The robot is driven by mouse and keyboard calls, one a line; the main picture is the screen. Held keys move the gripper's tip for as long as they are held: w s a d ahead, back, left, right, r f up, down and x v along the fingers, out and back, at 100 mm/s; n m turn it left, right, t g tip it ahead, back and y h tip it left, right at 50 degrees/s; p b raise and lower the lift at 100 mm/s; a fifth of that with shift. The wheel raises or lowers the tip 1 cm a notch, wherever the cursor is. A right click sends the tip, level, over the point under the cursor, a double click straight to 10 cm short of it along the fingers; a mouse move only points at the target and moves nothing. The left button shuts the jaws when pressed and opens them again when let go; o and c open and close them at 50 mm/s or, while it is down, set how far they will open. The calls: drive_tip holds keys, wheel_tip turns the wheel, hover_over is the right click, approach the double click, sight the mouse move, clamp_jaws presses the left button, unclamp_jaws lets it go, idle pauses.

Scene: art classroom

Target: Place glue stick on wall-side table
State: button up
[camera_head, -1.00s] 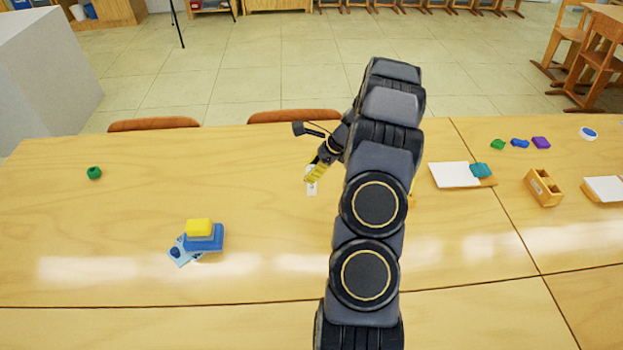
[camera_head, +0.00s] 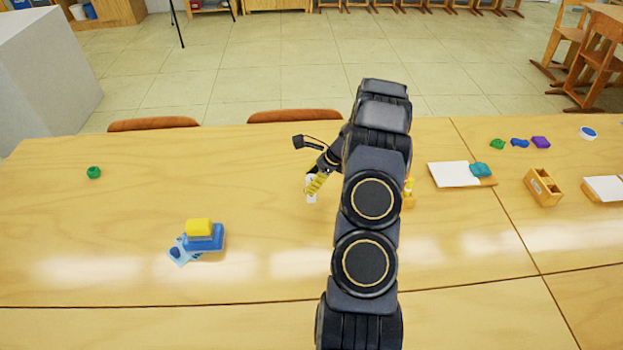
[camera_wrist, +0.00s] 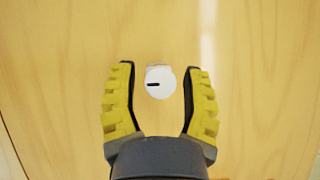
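The glue stick (camera_wrist: 159,82) shows in the wrist view as a white round end with a short dark mark, seen from above and between my fingers. In the head view a small white piece of it (camera_head: 311,196) shows on the table (camera_head: 100,235), partly hidden by my gripper (camera_head: 316,184). In the wrist view my gripper (camera_wrist: 160,100) is open, with a yellow padded finger on each side of the glue stick. Clear gaps show between the fingers and the glue stick. I cannot tell which table is the wall-side one.
A yellow and blue block pile (camera_head: 203,236) stands on the left, with a green lump (camera_head: 94,172) farther left. A yellow item (camera_head: 409,187) is partly behind my arm. A paper pad (camera_head: 455,175) and a wooden box (camera_head: 543,188) lie right.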

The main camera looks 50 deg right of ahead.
drive_tip(key=v, duration=1.1)
drive_tip(key=a+r+n+g, duration=0.2)
drive_tip(key=a+r+n, duration=0.25)
drive_tip(key=a, duration=0.45)
drive_tip(key=a+r+n+g, duration=0.1)
drive_tip(key=a+r+n, duration=0.35)
drive_tip(key=a, duration=0.45)
drive_tip(key=a+r+n+g, duration=0.2)
drive_tip(key=a+r+n, duration=0.3)
drive_tip(key=a, duration=0.5)
drive_tip(key=s+a+n+g+h, duration=0.1)
drive_tip(key=s+a+n, duration=0.4)
drive_tip(key=s+n, duration=0.2)
drive_tip(key=s+a+n+h, duration=0.2)
drive_tip(key=s+a+n, duration=0.3)
drive_tip(key=s, duration=0.7)
drive_tip(key=r+n, duration=0.1)
drive_tip(key=n, duration=0.1)
drive_tip(key=shift+a+n+g+h, duration=0.25)
drive_tip(key=shift+n+g+h, duration=0.05)
drive_tip(key=shift+g, duration=0.1)
